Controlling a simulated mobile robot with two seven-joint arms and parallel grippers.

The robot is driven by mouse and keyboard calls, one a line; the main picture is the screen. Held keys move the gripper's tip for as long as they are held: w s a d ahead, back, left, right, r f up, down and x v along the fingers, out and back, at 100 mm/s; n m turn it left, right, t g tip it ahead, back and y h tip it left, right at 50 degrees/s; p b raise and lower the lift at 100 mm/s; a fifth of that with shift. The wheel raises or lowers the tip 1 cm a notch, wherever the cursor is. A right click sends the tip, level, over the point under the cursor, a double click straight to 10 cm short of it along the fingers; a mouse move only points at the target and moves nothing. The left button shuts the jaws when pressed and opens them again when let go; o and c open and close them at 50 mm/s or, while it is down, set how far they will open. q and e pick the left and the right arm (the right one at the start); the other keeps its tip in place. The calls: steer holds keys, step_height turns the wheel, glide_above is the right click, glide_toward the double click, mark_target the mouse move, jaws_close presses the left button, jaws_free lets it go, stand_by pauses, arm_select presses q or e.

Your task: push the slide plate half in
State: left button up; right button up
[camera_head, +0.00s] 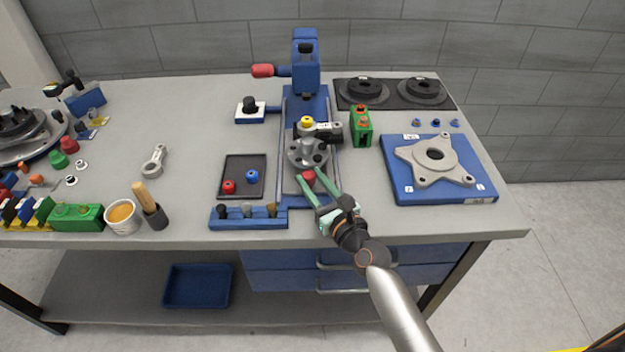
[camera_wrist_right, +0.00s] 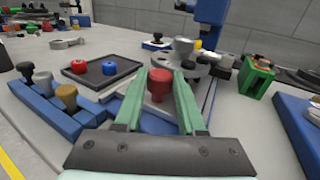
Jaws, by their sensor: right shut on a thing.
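The slide plate (camera_head: 293,186) is a grey plate lying on the blue fixture bed (camera_head: 291,103) in the middle of the table. A grey hub with round knobs (camera_head: 307,153) stands toward its far part. A red knob (camera_head: 308,176) is at the near end of the plate. My right gripper (camera_head: 312,182) comes from the front right, its green fingers shut on the red knob. In the right wrist view, the red knob (camera_wrist_right: 160,85) shows between the fingertips. My left gripper is not in view.
A dark tray (camera_head: 243,177) with red and blue knobs and a blue tool rack (camera_head: 248,217) stand left of the fixture. A green block (camera_head: 361,127) and a blue plate with a star-shaped casting (camera_head: 440,196) stand to the right. A blue press post (camera_head: 306,62) rises behind.

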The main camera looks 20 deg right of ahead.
jaws_close()
stand_by(0.8)
